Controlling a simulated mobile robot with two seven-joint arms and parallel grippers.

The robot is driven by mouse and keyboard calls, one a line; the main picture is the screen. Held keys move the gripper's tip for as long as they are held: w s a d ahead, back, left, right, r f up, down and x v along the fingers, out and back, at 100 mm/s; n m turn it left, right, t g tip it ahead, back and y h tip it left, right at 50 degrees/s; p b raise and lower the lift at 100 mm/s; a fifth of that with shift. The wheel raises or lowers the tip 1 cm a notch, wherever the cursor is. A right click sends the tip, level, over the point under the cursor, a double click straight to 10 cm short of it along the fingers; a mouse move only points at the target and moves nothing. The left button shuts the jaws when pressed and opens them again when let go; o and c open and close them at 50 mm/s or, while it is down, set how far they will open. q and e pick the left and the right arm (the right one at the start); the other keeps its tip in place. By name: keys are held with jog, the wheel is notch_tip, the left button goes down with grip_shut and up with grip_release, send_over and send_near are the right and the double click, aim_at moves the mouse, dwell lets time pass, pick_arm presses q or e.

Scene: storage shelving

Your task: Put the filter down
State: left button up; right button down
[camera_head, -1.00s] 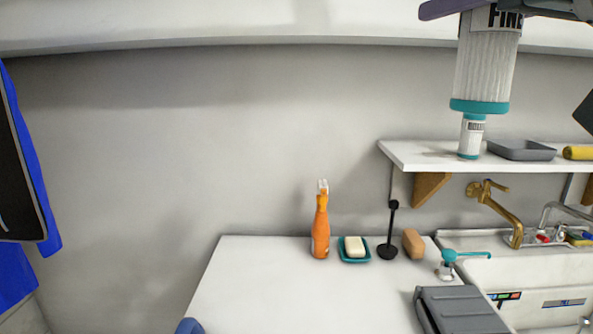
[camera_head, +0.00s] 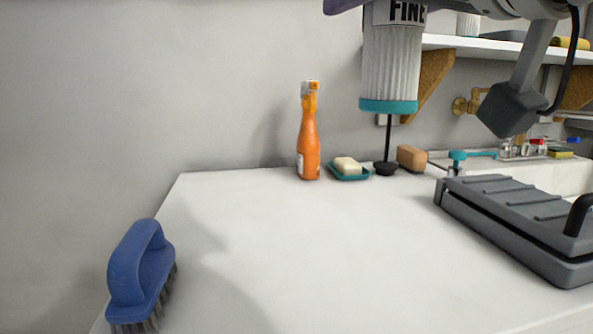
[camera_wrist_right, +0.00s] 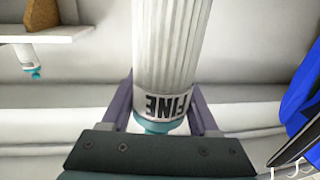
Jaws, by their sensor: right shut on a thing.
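The filter (camera_head: 390,62) is a white ribbed cylinder with a teal bottom cap and a label reading "FINE". My right gripper (camera_head: 378,8) is shut on its upper part and holds it upright in the air, in front of the wall and the counter's back edge. In the right wrist view the filter (camera_wrist_right: 170,45) lies between the two purple fingers of the gripper (camera_wrist_right: 165,108). The white counter (camera_head: 300,245) below has a wide bare top. My left gripper is not in view.
A blue brush (camera_head: 140,270) lies at the counter's left front. An orange spray bottle (camera_head: 308,140), a soap dish (camera_head: 349,170), a black plunger-like tool (camera_head: 386,167) and a brown sponge (camera_head: 411,158) line the back. A grey ridged case (camera_head: 520,225) occupies the right. A shelf (camera_head: 460,43) is above.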

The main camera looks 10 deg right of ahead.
notch_tip(320, 180, down, 20)
jog(key=b, duration=1)
jog(key=shift+f+b, duration=0.15)
jog(key=shift+b, duration=0.15)
jog(key=shift+c, duration=0.7)
grip_release()
jog(key=shift+r, duration=0.2)
jog(key=s, duration=0.3)
jog(key=s+d+p, duration=0.1)
jog(key=s, duration=0.2)
jog(key=shift+d, duration=0.1)
jog(key=s+p, duration=0.1)
jog(key=s, duration=0.1)
jog(key=s+d+p, duration=0.1)
jog(key=s+p, duration=0.1)
jog(key=shift+s+r, duration=0.1)
jog(key=shift+r, duration=0.05)
jog(key=shift+s+p, duration=0.6)
jog(key=shift+s, duration=0.25)
jog(key=shift+f, duration=0.2)
